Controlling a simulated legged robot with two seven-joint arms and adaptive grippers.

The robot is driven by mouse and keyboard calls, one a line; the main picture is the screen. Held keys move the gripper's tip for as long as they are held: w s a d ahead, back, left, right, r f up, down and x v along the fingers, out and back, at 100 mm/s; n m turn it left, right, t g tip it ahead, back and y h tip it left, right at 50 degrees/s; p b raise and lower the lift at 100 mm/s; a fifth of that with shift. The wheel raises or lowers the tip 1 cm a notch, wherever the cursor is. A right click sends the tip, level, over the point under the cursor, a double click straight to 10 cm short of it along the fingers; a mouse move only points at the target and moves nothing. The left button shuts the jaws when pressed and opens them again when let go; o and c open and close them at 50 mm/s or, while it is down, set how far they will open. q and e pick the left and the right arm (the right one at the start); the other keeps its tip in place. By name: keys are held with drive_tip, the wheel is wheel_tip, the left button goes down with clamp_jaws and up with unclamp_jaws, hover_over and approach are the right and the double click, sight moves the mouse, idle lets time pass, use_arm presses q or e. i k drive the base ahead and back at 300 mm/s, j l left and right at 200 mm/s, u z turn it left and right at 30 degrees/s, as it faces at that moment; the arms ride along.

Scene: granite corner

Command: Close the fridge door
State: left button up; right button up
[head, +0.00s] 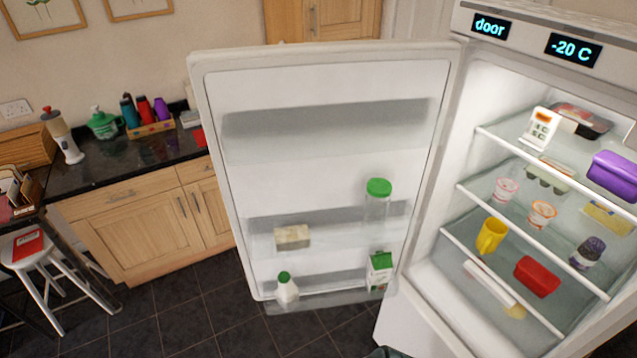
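The white fridge door (335,190) stands wide open in the head view, swung out to the left with its inner side facing me. Its shelves hold a green-lidded jar (377,200), a pale block (292,238), a green-capped bottle (287,289) and a green and white carton (379,270). The fridge (455,190) is at the right, its interior exposed, with "door" and "-20 C" displays on top. Neither of my grippers is clearly visible. A small dark shape at the bottom edge is too little to identify.
Inside the fridge are shelves with a yellow mug (491,235), a red container (537,277) and a purple box (614,175). A dark counter (120,160) with wooden cabinets (140,230) stands behind at the left, and a white stool (50,270) at far left. Dark tiled floor (225,315) is clear.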

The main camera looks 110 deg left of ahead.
sight(296, 134)
drive_tip(key=k+u, duration=0.1)
drive_tip(key=k, duration=0.45)
drive_tip(key=k+j+u, duration=0.1)
drive_tip(key=k, duration=0.45)
drive_tip(key=k+j, duration=0.25)
drive_tip(key=k, duration=0.25)
drive_tip(key=k+j+u, duration=0.15)
drive_tip(key=k, duration=0.4)
drive_tip(key=k+j+u, duration=0.1)
drive_tip(key=j, duration=0.85)
drive_tip(key=k+j+u, duration=0.15)
drive_tip(key=j, duration=0.85)
drive_tip(key=i+j, duration=0.15)
drive_tip(key=j, duration=0.15)
drive_tip(key=i+j, duration=0.1)
drive_tip(key=j, duration=0.15)
drive_tip(key=i+j, duration=0.15)
drive_tip(key=j, duration=0.15)
